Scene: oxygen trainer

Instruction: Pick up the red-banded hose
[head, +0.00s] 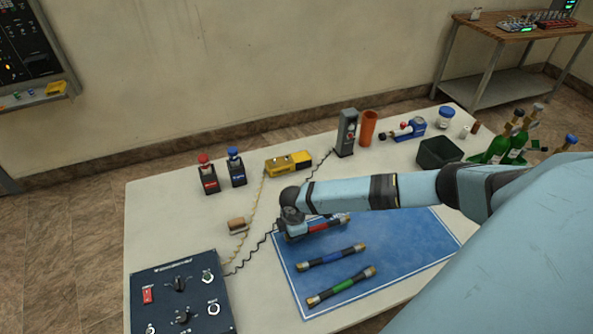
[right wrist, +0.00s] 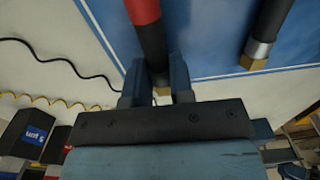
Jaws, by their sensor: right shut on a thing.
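The red-banded hose (head: 327,225) is black with a red band and brass ends. It is at the far edge of the blue mat (head: 420,228), partly hidden by my right arm. My right gripper (head: 291,232) is at its left end. In the right wrist view the two fingers of the gripper (right wrist: 158,84) are shut on the hose (right wrist: 150,40) near its brass end. I cannot tell whether the hose is clear of the mat. A blue-banded hose (head: 331,257) and a green-banded hose (head: 341,286) lie nearer on the mat. My left gripper is not in view.
A dark control panel (head: 180,295) stands at the table's front left. Black and yellow coiled cords run beside the mat. Red-topped (head: 208,175) and blue-topped (head: 236,168) blocks, a yellow device (head: 289,163) and an orange cup (head: 368,128) stand behind. Green bottles (head: 497,148) stand at right.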

